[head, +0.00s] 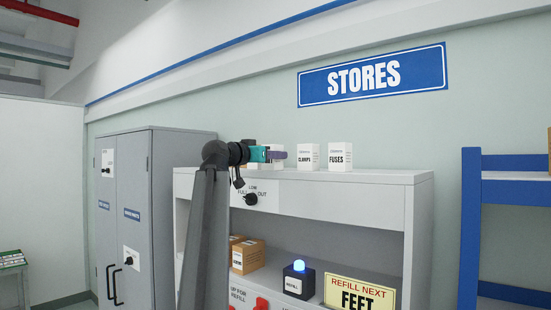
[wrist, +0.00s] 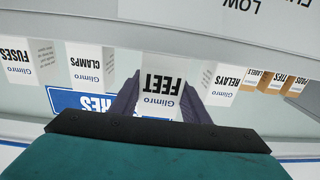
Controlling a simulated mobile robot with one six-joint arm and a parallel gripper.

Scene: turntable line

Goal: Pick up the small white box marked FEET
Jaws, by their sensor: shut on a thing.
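The small white box marked FEET (wrist: 161,92) is in the middle of the wrist view, its label upside down. My gripper's two dark fingers (wrist: 160,103) stand on either side of it, shut on it. In the head view my gripper (head: 279,154) is at the top of the grey shelf unit (head: 385,180), left of the CLAMPS box. White box faces show partly behind the gripper there, and I cannot tell which is the FEET box. Whether the box touches the shelf top is unclear.
White boxes CLAMPS (head: 308,156) and FUSES (head: 340,156) stand close on one side; RELAYS (wrist: 222,84) is on the other, with several brown boxes beyond. A lit blue lamp (head: 299,265) and a REFILL NEXT FEET sign (head: 358,293) are lower. A grey cabinet (head: 140,215) stands left.

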